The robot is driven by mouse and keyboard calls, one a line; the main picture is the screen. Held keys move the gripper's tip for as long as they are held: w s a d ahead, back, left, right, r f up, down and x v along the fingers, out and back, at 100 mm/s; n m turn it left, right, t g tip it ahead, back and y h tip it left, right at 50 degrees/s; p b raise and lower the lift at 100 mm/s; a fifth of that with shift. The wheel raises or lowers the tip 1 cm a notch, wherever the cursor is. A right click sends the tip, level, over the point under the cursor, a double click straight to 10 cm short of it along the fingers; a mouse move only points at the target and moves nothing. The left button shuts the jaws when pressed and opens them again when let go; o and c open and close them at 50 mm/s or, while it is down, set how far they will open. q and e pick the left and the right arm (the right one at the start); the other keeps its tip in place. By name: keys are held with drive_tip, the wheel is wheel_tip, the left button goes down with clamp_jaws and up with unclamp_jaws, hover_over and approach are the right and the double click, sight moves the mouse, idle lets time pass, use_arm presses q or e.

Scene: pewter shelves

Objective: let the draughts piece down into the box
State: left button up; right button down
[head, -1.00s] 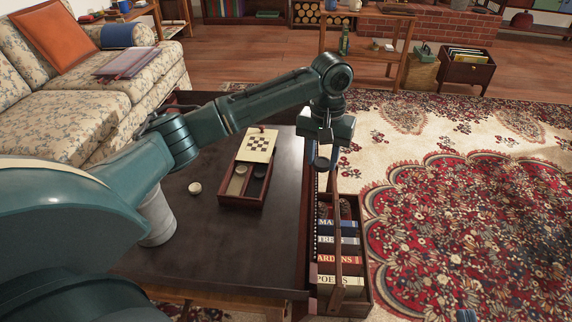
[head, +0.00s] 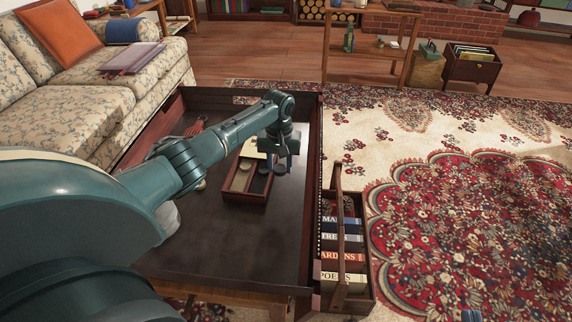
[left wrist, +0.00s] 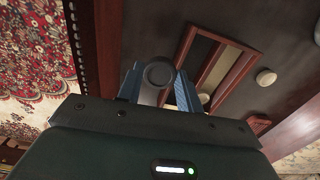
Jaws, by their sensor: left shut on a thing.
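The draughts piece (head: 280,169) is a dark grey disc; in the left wrist view it shows as a grey round (left wrist: 158,76) between two blue fingers. My left gripper (head: 281,166) is shut on it and holds it above the table, close to the box's right side in the head view. The box (head: 244,201) is reddish wood with long compartments and sits on the dark table; it also shows in the left wrist view (left wrist: 236,70). My left arm hides part of its far end. Only a blue tip of my right gripper (head: 471,315) shows at the bottom edge.
A pale loose piece (left wrist: 266,77) lies on the table (head: 235,240) beside the box. A wooden carrier of books (head: 368,285) stands right of the table. A raised dark rim (head: 312,180) runs along the table's right edge. The table's near part is clear.

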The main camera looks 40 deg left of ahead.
use_arm(q)
drive_tip(key=shift+s+a+f, duration=0.15)
drive_tip(key=shift+a+f, duration=0.1)
drive_tip(key=shift+a, duration=0.15)
drive_tip(key=a+b, duration=0.1)
drive_tip(key=s+a+f+b, duration=0.1)
drive_tip(key=a+b, duration=0.1)
drive_tip(key=s+a+f+b, duration=0.1)
drive_tip(key=a, duration=0.1)
drive_tip(key=shift+s, duration=0.25)
drive_tip(key=shift+a+b, duration=0.15)
drive_tip(key=shift+b, duration=0.15)
drive_tip(key=shift+f, duration=0.85)
use_arm(e)
drive_tip(key=shift+w+a+r+t+y, duration=0.2)
drive_tip(key=shift+a+t+y, duration=0.1)
drive_tip(key=shift+a+y, duration=0.35)
drive_tip(key=shift+d, duration=0.1)
drive_tip(key=shift+f, duration=0.1)
